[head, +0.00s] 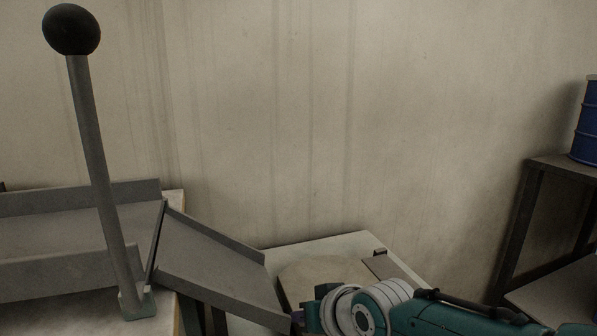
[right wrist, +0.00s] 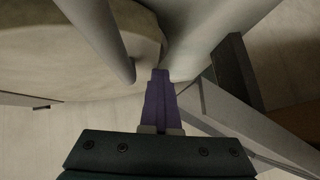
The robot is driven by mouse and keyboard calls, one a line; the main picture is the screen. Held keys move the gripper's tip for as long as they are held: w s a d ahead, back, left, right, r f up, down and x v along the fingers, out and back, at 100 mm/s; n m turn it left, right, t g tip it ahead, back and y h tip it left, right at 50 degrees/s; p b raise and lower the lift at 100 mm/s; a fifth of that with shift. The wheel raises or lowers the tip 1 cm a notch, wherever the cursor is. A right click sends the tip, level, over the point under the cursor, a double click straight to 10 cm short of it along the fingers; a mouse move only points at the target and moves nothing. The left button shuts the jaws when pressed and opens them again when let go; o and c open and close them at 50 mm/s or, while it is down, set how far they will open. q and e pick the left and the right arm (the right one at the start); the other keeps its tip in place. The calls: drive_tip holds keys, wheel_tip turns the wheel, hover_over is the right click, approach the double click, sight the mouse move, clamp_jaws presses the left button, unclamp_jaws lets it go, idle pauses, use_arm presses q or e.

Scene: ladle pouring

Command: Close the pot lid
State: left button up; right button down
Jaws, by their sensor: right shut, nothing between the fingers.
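A round, flat beige top (head: 312,270), which looks like the pot lid, shows low in the head view, partly hidden behind my right arm. In the right wrist view a beige rounded surface (right wrist: 50,60) fills the upper left, with a grey bar (right wrist: 98,35) across it. A pale curved wall (right wrist: 205,30) stands to its right; I cannot tell which part of the pot it is. My right gripper (head: 297,318) is at the near edge of the round top. Its purple fingers (right wrist: 160,98) are shut and empty, close to the beige rim; contact is unclear. My left gripper is out of view.
A grey lever with a black ball knob (head: 71,29) rises at the left. A grey chute (head: 215,268) slopes down beside the pale table (head: 340,245). A dark rack (head: 518,225) with a blue drum (head: 587,125) stands at the right. The wall behind is bare.

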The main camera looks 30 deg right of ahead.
wheel_tip(320, 180, up, 5)
drive_tip(key=p, duration=0.5)
drive_tip(key=shift+s+r, duration=0.1)
drive_tip(key=a+p+v, duration=0.1)
drive_tip(key=p+v, duration=0.5)
drive_tip(key=v, duration=0.3)
drive_tip(key=shift+a, duration=0.35)
